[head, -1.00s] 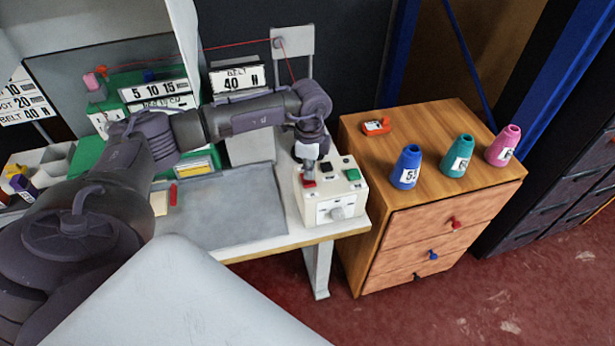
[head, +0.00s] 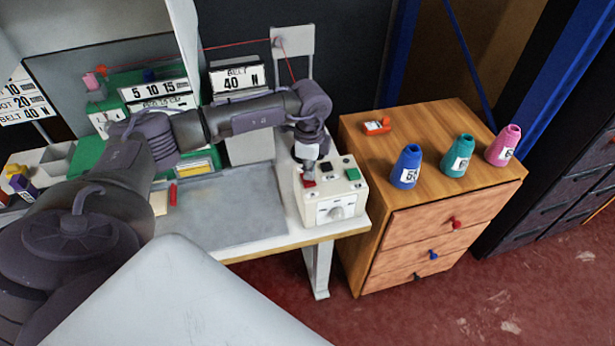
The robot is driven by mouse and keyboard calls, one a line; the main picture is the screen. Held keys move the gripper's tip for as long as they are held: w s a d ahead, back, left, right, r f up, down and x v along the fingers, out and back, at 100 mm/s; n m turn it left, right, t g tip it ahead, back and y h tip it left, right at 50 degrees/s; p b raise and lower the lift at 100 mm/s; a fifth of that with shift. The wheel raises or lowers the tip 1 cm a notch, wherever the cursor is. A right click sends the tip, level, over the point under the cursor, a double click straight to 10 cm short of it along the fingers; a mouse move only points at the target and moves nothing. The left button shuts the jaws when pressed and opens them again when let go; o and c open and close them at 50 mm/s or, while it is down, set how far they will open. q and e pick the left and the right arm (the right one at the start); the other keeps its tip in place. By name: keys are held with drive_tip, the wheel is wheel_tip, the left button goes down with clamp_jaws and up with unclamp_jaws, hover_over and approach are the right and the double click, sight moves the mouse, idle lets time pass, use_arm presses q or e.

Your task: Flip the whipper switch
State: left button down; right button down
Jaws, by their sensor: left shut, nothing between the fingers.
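A cream control box (head: 322,214) stands at the right end of the white table in the head view. Its top carries a red switch (head: 309,182), a black switch (head: 326,166) and a green switch (head: 352,174). No label naming the whipper switch is readable. My right gripper is out of view.
A grey mat (head: 225,212) lies left of the box. A green machine (head: 150,90) stands behind.

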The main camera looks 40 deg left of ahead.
sight(309, 182)
use_arm(q)
drive_tip(key=shift+f+b, duration=0.7)
drive_tip(key=shift+f, duration=0.45)
drive_tip(key=shift+r, duration=0.1)
drive_tip(key=shift+r+p, duration=2.75)
drive_tip(key=shift+r, duration=0.8)
drive_tip(key=shift+f, duration=0.1)
